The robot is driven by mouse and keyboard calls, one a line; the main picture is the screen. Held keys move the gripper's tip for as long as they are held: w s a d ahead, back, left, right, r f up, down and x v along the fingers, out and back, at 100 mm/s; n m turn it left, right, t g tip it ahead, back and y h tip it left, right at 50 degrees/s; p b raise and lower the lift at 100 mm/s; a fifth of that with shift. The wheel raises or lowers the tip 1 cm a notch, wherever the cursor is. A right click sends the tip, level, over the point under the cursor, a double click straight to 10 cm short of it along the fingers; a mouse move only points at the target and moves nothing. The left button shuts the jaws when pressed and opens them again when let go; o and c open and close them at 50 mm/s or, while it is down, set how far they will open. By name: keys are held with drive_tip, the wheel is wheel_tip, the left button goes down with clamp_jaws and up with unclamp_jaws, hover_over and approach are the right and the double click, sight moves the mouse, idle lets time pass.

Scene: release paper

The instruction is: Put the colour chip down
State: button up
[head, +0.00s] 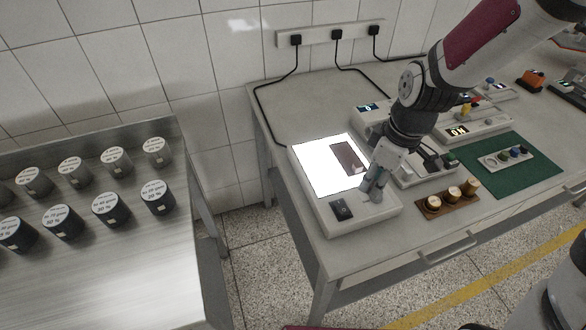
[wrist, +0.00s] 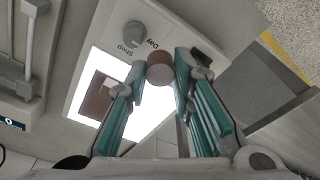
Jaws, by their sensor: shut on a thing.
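My gripper (head: 376,186) reaches down over the front part of the white light box (head: 368,216). In the wrist view my gripper (wrist: 160,76) has its two green-sided fingers closed on a small round brown piece, the colour chip (wrist: 160,68), held at the fingertips. I cannot pick the chip out in the head view. A flat dark brown rectangle (head: 348,158) lies on the lit white panel (head: 318,170) of the box. It also shows in the wrist view (wrist: 98,97), left of the fingers. Whether the chip touches the box cannot be told.
A grey knob (wrist: 135,34) marked "Shop" and "Day" and a dark display (head: 342,210) sit on the box's front strip. A wooden rack (head: 447,203) with round pieces and a green mat (head: 515,170) are to the right. Black labelled pots (head: 158,197) stand on a steel bench left.

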hover_over(317, 166)
drive_tip(key=shift+s+d+f+b, duration=0.1)
drive_tip(key=shift+d+f+b, duration=0.05)
drive_tip(key=shift+f, duration=0.25)
drive_tip(key=shift+s+d+f+b, duration=0.1)
drive_tip(key=shift+f+b, duration=0.05)
drive_tip(key=shift+f, duration=0.2)
drive_tip(key=shift+w+a, duration=0.1)
drive_tip(key=shift+w, duration=0.05)
drive_tip(key=shift+f, duration=1.75)
drive_tip(key=shift+f, duration=0.2)
drive_tip(key=o, duration=0.8)
wheel_tip(317, 166, up, 12)
drive_tip(key=d, duration=0.1)
drive_tip(key=shift+s+d+r, duration=0.2)
drive_tip(key=shift+s, duration=0.2)
